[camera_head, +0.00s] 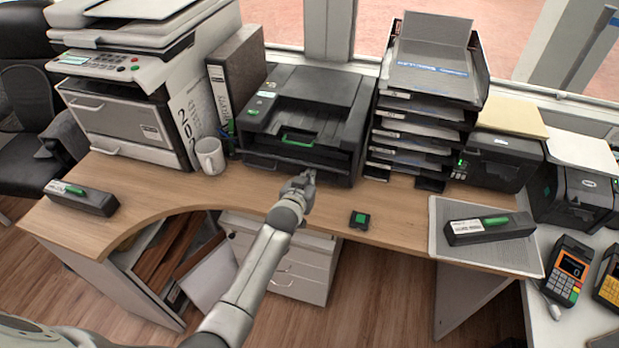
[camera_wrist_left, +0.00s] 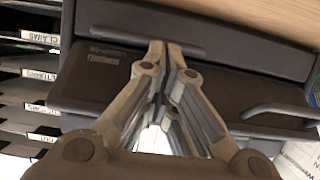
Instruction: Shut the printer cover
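The black printer (camera_head: 310,95) stands at the back middle of the desk. Its front is open, with a green part (camera_head: 297,138) in the dark recess. A dark front panel (camera_head: 285,165) lies below the opening; I cannot tell exactly how the cover is hinged. My left gripper (camera_head: 303,178) is at the printer's lower front. In the left wrist view, the gripper (camera_wrist_left: 163,52) has its fingers together, tips against or just before the dark panel (camera_wrist_left: 95,75); contact is unclear. Nothing shows between the fingers. My right gripper is out of view.
A white mug (camera_head: 210,156) and a dark binder (camera_head: 238,80) stand left of the printer. A stack of paper trays (camera_head: 415,130) stands close on its right. A small black-and-green block (camera_head: 360,219) lies near the desk's front edge. The desk before the printer is otherwise mostly clear.

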